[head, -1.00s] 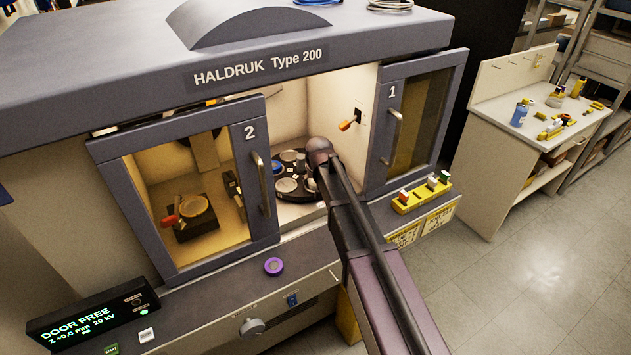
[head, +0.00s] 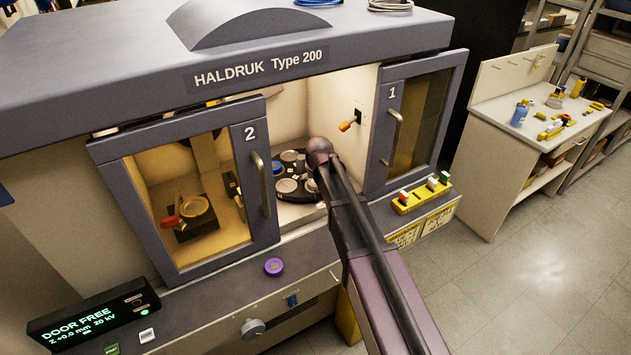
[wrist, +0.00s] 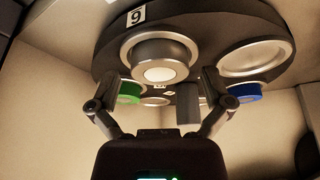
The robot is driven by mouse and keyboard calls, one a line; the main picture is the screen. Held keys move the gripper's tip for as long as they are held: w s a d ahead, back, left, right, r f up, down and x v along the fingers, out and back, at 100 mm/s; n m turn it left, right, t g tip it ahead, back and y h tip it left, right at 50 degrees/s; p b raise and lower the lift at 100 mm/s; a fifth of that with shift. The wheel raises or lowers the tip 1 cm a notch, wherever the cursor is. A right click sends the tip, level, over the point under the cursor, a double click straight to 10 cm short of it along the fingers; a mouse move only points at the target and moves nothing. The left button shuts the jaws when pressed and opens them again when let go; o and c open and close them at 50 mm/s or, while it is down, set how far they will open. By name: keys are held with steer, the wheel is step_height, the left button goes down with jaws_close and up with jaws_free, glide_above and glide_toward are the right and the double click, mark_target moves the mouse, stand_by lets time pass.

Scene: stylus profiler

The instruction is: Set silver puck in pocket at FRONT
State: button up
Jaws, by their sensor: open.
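In the wrist view a silver puck (wrist: 160,72) with a pale round face is at a silver-rimmed pocket of the dark turntable (wrist: 107,52). I cannot tell whether it is fully seated. A label (wrist: 136,16) reading 9, or a turned 6, is beside that pocket. My gripper (wrist: 162,88) is open, with one finger on each side of the puck and a visible gap to it. In the head view the turntable (head: 296,213) is inside the machine. My arm reaches in to it and hides my gripper there. No FRONT marking is readable.
The wrist view also shows a green puck (wrist: 130,92), a blue puck (wrist: 246,93) and an open-looking silver pocket (wrist: 250,60). In the head view door 2 (head: 262,190) and door 1 (head: 393,130) flank the opening.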

steer(key=shift+p+v, duration=3)
steer(key=shift+v, duration=0.4)
steer(key=s+d+f+m+g, duration=0.1)
steer(key=s+d+g, duration=0.3)
steer(key=s+d, duration=1.8)
steer(key=shift+s+f+m+g+h, duration=0.2)
steer(key=shift+s+m+g+h, duration=0.15)
steer(key=shift+m, duration=0.25)
